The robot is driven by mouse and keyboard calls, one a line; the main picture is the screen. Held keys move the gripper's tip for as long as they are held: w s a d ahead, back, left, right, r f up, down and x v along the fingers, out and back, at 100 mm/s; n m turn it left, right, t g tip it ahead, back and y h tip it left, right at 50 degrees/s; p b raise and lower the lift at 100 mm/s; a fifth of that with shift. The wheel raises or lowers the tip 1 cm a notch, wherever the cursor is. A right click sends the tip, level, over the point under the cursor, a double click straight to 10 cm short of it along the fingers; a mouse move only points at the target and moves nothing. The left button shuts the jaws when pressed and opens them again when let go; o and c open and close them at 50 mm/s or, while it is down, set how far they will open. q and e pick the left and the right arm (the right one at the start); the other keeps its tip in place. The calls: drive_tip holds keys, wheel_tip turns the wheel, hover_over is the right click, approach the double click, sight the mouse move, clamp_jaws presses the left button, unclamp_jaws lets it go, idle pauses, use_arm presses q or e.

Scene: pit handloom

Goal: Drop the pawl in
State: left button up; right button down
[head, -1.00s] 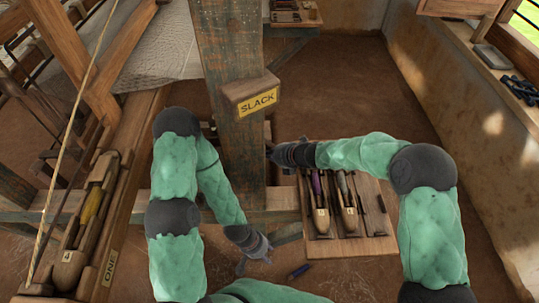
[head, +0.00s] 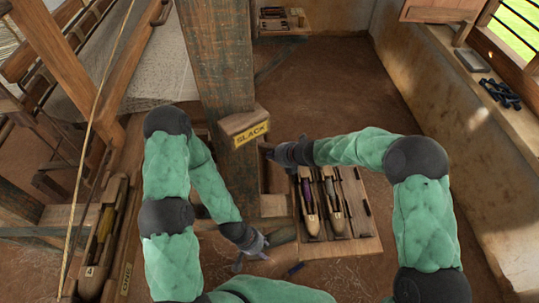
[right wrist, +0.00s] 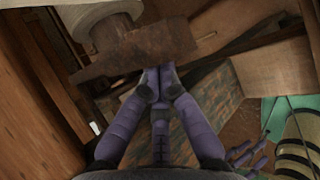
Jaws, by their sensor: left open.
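In the right wrist view, a rusty brown bar (right wrist: 140,47), which looks like the pawl, lies across the front of a pale round part (right wrist: 103,24). My right gripper (right wrist: 155,76) has its fingers drawn together, tips at the bar's lower edge. I cannot see whether anything is pinched between them. In the head view my right gripper (head: 271,152) is beside the post (head: 222,70), its tips partly hidden; the pawl cannot be made out there. My left gripper (head: 252,262) is open and empty, low in front of the post; its fingers also show in the right wrist view (right wrist: 247,155).
The SLACK sign block (head: 245,128) juts from the post just above my right gripper. A wooden tray (head: 355,245) with shuttles stands right of the post. Another shuttle (head: 100,240) lies in the loom's left beam. Bare floor (head: 325,85) is open behind.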

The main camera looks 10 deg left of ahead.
drive_tip(key=shift+d+r, duration=0.1)
drive_tip(key=shift+r, duration=0.05)
drive_tip(key=v, duration=1.1)
drive_tip(key=shift+s+d+r, duration=0.2)
drive_tip(key=shift+d, duration=0.15)
